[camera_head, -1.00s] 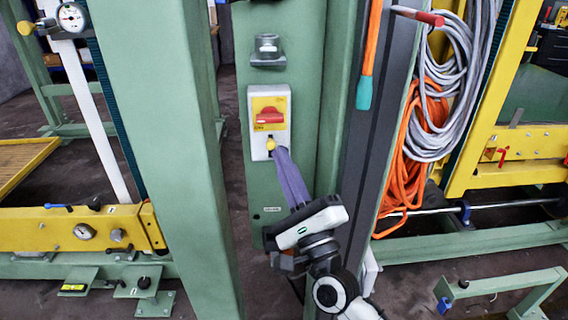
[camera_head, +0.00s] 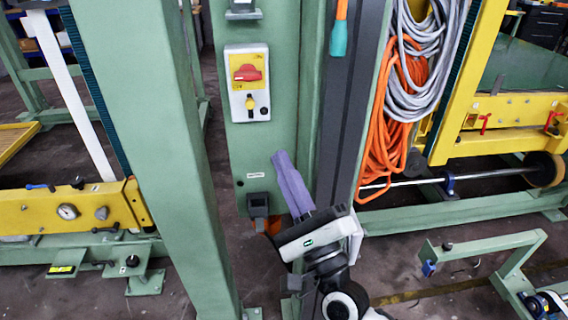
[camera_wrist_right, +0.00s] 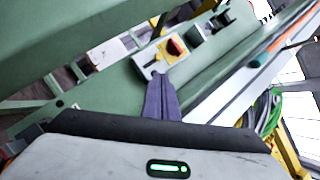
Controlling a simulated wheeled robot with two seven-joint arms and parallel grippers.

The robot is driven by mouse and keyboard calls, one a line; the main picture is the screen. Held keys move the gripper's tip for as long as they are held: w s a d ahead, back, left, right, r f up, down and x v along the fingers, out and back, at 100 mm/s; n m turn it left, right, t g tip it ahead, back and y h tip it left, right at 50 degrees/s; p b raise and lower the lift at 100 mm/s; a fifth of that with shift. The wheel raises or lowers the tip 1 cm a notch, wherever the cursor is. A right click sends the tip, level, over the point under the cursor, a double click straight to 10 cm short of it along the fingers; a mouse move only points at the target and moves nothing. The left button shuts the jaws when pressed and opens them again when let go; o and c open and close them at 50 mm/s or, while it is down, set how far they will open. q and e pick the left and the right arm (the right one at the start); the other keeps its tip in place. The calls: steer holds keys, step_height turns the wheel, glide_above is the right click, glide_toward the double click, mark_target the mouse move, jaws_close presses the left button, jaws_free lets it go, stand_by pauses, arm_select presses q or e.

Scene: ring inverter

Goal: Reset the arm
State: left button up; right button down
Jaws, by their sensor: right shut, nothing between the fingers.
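My right gripper (camera_head: 279,160) is in front of the green post, below the switch box, with its purple fingers together and empty. The fingers point up and sit clear below the box in the head view. In the right wrist view the fingers (camera_wrist_right: 160,80) point toward the box, with the red switch (camera_wrist_right: 176,46) beyond the tips. My left gripper is not in view.
A wide green column (camera_head: 150,140) stands left of the post. Orange cable (camera_head: 388,140) and grey cable (camera_head: 415,80) hang on the right. A small dark bracket (camera_head: 258,205) sits low on the post near my gripper. A green stand (camera_head: 490,250) is at the lower right.

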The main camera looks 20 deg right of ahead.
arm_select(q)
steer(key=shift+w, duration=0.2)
